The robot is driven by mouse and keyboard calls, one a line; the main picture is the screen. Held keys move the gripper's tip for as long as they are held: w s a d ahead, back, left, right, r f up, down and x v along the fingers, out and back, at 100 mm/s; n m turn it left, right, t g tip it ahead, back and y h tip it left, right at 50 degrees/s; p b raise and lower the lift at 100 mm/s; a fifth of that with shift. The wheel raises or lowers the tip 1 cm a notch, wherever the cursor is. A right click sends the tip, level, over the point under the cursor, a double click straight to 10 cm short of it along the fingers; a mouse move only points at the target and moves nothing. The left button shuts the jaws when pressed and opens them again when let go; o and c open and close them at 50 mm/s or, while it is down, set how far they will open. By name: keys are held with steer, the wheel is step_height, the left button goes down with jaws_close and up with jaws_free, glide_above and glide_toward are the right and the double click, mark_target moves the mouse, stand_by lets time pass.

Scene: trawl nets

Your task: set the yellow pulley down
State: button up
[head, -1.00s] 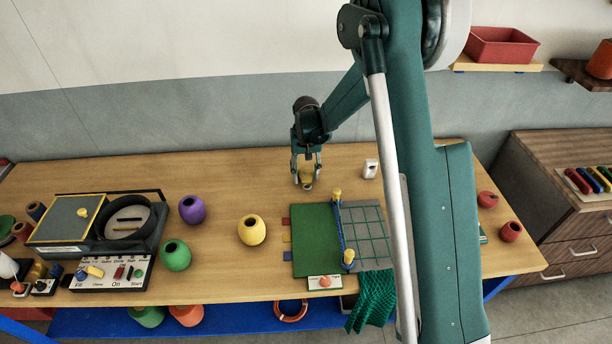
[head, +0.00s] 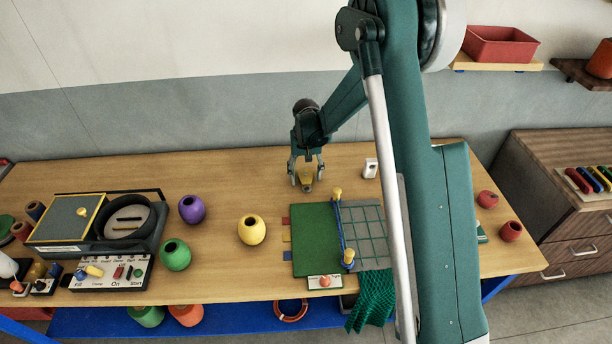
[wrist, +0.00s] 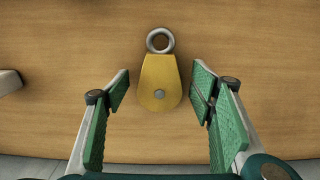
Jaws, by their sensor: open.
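The yellow pulley (wrist: 160,84) has a grey metal eye at one end and a bolt in its middle. In the wrist view it lies on the wooden table (wrist: 50,60), between the two green-padded fingers of my gripper (wrist: 160,100). A gap of bare wood shows on each side, so neither finger touches it. In the head view my gripper (head: 307,184) is low over the back middle of the table, with the pulley (head: 307,176) partly hidden between its fingers. My gripper is open.
A green mat (head: 314,240) with a grey grid panel (head: 366,232) lies in front of my gripper. A yellow float (head: 252,230) stands to its left. A small white device (head: 370,168) stands close on its right.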

mark_target(306, 178)
steer(key=shift+r, duration=0.1)
step_height(306, 178, up, 12)
stand_by(0.8)
steer(key=shift+r, duration=0.15)
stand_by(0.6)
steer(key=s+d+r+t, duration=0.2)
steer(key=s+d+r, duration=0.2)
steer(key=s+r, duration=0.5)
steer(key=s+d+r+t, duration=0.1)
steer(key=s+d+r, duration=0.4)
steer(key=s+r, duration=0.5)
steer(key=s+d+t, duration=0.2)
steer(key=s+d, duration=0.1)
steer(key=s, duration=0.8)
steer(key=s+d+t, duration=0.2)
steer(key=s+d, duration=0.1)
steer(key=s, duration=0.9)
steer(key=shift+r, duration=0.25)
